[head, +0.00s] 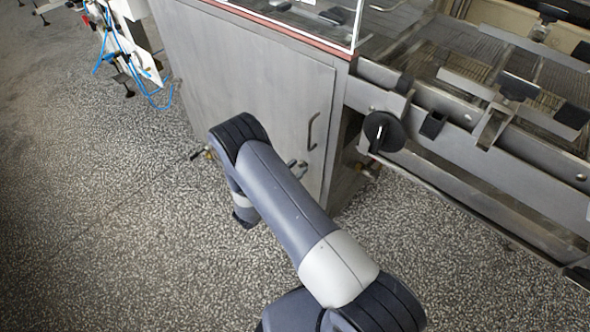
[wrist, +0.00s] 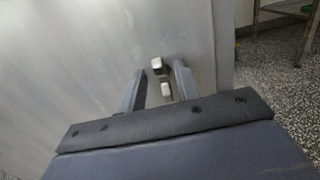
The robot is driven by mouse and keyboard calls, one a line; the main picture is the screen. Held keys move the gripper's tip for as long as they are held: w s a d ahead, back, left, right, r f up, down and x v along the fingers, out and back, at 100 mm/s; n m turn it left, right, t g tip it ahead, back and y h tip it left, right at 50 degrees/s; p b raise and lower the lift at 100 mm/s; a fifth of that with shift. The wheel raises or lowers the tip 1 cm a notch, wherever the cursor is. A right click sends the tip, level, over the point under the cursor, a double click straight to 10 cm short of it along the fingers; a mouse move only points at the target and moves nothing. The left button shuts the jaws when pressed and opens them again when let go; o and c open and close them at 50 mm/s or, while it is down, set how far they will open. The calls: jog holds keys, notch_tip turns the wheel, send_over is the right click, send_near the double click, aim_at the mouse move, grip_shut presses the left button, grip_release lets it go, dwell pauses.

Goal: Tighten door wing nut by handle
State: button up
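The grey metal door (head: 255,105) of the cabinet has a curved bar handle (head: 312,131) near its right edge. Below the handle a small metal fitting, apparently the wing nut (head: 300,168), shows partly behind my arm. In the wrist view the wing nut (wrist: 166,90) has two pale lobes, one above the other, against the door (wrist: 85,60). My gripper (wrist: 160,70) is open, with one finger on each side of the nut. A gap shows on both sides, and I see no finger touching it. In the head view my arm hides the gripper.
A black round knob (head: 383,132) sits on the conveyor frame (head: 440,160) right of the door. A glass-sided hood (head: 310,15) stands above the cabinet. Blue hoses (head: 135,70) hang at the far left. The speckled floor (head: 120,230) in front is clear.

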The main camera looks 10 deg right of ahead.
grip_shut()
jog(key=shift+f+m+b, duration=0.15)
jog(key=shift+m+b, duration=0.15)
jog(key=shift+b, duration=0.1)
jog(key=m+b, duration=0.2)
jog(key=b, duration=0.1)
jog(key=shift+s+d+f+m, duration=0.1)
jog(key=shift+s+f+m, duration=0.05)
jog(key=shift+m, duration=0.15)
jog(key=m+b, duration=0.1)
jog(key=b, duration=0.1)
jog(key=m+b, duration=0.3)
jog(key=shift+s+d+f+m+b, duration=0.2)
jog(key=shift+s+m+b, duration=0.1)
jog(key=shift+b, duration=0.1)
jog(key=m+b, duration=0.3)
jog(key=b, duration=0.2)
jog(key=m+b, duration=0.3)
jog(key=b, duration=0.1)
jog(key=f+m+b, duration=0.1)
jog(key=m+b, duration=0.3)
jog(key=b, duration=0.1)
jog(key=shift+s+d+b, duration=0.15)
jog(key=shift+s+b, duration=0.1)
jog(key=shift+b, duration=0.05)
jog(key=shift+r, duration=0.1)
